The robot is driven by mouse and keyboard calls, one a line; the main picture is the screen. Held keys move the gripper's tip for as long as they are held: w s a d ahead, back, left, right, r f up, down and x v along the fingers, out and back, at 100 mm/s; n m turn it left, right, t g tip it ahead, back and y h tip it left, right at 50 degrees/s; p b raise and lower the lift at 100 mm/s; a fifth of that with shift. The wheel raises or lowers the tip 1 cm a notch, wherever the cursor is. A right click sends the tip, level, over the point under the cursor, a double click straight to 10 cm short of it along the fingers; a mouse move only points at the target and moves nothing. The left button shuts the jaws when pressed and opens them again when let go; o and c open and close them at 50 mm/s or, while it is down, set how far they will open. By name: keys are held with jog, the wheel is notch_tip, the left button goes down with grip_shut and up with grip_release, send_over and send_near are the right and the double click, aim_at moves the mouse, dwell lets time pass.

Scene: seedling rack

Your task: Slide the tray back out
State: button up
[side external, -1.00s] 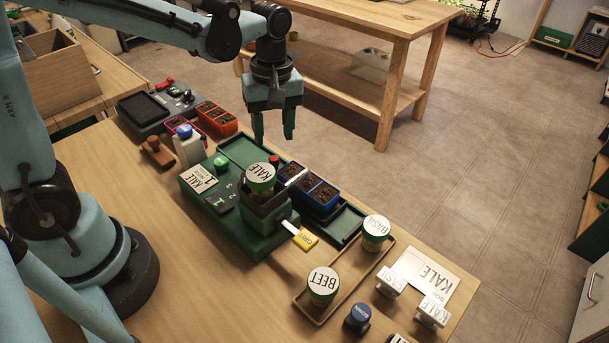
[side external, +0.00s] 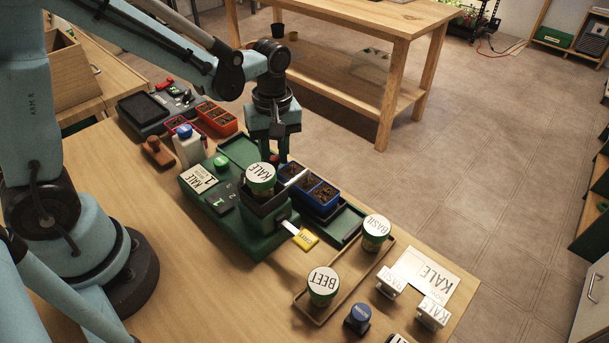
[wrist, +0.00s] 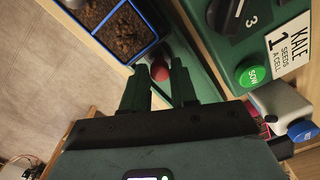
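The blue tray (side external: 322,193) with soil-filled cells sits in the green seeder (side external: 262,243), beside its hopper. A label reading KALE tops the round jar (side external: 260,176) on the hopper. The tray also shows at the upper left of the wrist view (wrist: 131,38). A red knob (wrist: 160,72) is near the tray's end. My gripper (side external: 275,154) points down over the green track at this end. In the wrist view its two fingers (wrist: 158,76) are apart, with the red knob showing between their tips. I cannot tell whether they touch it.
A wooden tray (side external: 325,311) holds BEET and BASIL jars at the front right. A yellow packet (side external: 305,240) lies by the seeder. A white bottle with a blue cap (side external: 188,146) and orange-red cell trays (side external: 217,118) stand on the other side. The green SOW button (side external: 221,162) is close by.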

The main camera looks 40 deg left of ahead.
grip_shut()
jog(key=a, duration=1.3)
jog(key=shift+a, duration=0.35)
jog(key=shift+o, duration=2.2)
grip_release()
jog(key=shift+d, duration=0.1)
notch_tip(320, 180, up, 12)
jog(key=shift+w+d, duration=0.15)
jog(key=shift+w, duration=0.1)
jog(key=shift+r, duration=0.1)
